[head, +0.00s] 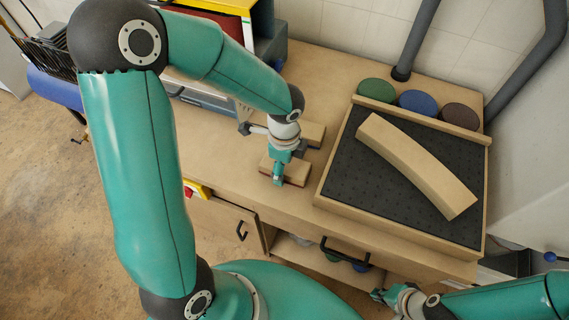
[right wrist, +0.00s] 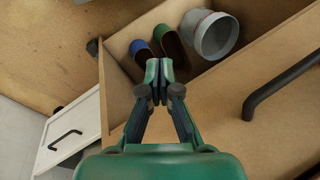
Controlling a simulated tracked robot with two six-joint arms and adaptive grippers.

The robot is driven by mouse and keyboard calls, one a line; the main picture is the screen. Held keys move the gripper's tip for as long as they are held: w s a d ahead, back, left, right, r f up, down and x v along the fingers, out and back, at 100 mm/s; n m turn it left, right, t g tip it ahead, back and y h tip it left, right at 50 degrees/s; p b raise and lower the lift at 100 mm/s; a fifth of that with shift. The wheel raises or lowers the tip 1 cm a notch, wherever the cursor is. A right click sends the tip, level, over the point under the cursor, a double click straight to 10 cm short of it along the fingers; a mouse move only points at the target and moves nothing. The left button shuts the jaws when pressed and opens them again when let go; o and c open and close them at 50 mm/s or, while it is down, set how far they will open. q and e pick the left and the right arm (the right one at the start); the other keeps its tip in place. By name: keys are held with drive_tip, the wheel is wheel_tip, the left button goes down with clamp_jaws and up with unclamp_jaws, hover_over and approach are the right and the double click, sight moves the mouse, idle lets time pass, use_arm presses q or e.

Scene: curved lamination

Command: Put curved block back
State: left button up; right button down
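The curved block (head: 415,165), a long pale wooden piece, lies diagonally on the dark dotted mat (head: 350,170) of a wood-framed board. Neither gripper touches it. My left gripper (head: 277,180) points down at a small wooden block with a reddish underside (head: 297,172), left of the board. Whether its fingers grip that block is not clear. My right gripper (head: 378,295) is low in front of the bench, away from the curved block. In the right wrist view its fingertips (right wrist: 158,70) are together with nothing visible between them.
Green (head: 377,90), blue (head: 417,102) and brown (head: 460,115) discs sit behind the mat. Another small wooden block (head: 312,134) lies beyond my left gripper. Below the bench top is an open compartment; the right wrist view shows a grey container (right wrist: 212,35) and coloured rolls inside. Grey pipes stand behind.

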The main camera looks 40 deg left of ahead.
use_arm(q)
drive_tip(key=shift+o, duration=0.3)
drive_tip(key=shift+r, duration=0.5)
wheel_tip(320, 180, up, 11)
drive_tip(key=p, duration=0.1)
drive_tip(key=shift+p, duration=0.4)
drive_tip(key=shift+r, duration=0.1)
